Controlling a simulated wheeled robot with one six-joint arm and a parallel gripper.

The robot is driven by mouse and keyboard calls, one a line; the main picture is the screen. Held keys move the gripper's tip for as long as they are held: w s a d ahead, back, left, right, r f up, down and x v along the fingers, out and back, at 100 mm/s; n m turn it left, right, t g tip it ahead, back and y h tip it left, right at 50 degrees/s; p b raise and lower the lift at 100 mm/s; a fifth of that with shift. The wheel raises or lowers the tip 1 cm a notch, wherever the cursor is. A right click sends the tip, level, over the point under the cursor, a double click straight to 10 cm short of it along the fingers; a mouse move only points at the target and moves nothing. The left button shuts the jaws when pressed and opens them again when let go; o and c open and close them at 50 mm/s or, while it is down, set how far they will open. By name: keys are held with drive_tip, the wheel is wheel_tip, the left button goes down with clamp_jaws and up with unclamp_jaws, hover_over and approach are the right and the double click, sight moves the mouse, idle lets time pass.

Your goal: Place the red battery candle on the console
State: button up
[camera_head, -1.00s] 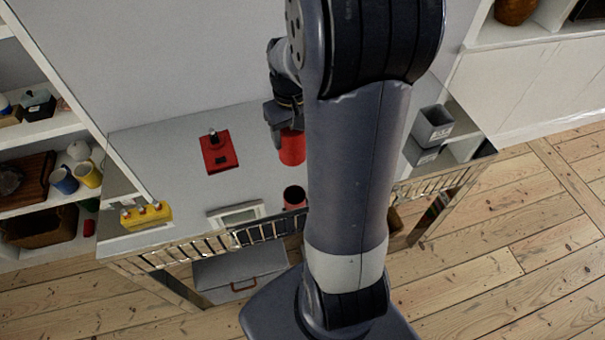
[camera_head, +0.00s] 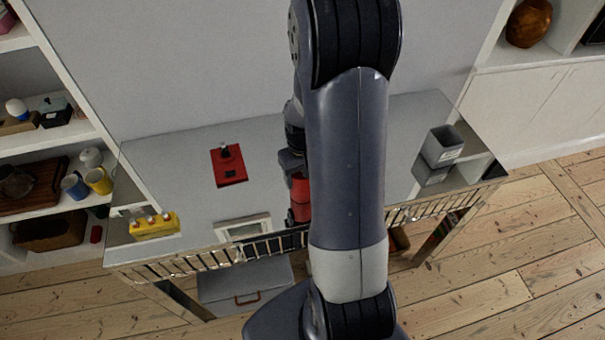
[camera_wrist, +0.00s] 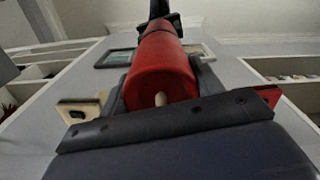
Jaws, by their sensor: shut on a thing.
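The red battery candle (camera_head: 301,189) is a red cylinder, partly hidden behind my arm in the head view. In the wrist view the candle (camera_wrist: 160,72) fills the middle, with a pale wick on its near end. My gripper (camera_head: 291,162) is shut on it, with fingers on both sides. The console (camera_head: 185,185) is a grey-topped table with a metal rail along its front. The candle is over the console top; I cannot tell whether it touches it. A second red cylinder (camera_head: 300,213) is close in front of the candle, partly hidden by my arm.
Clear top lies left of the candle.

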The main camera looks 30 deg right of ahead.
drive_tip(key=shift+f, duration=0.15)
drive_tip(key=o, duration=1.1)
drive_tip(key=shift+w+r, duration=0.1)
drive_tip(key=shift+r, duration=0.6)
wheel_tip(320, 180, up, 11)
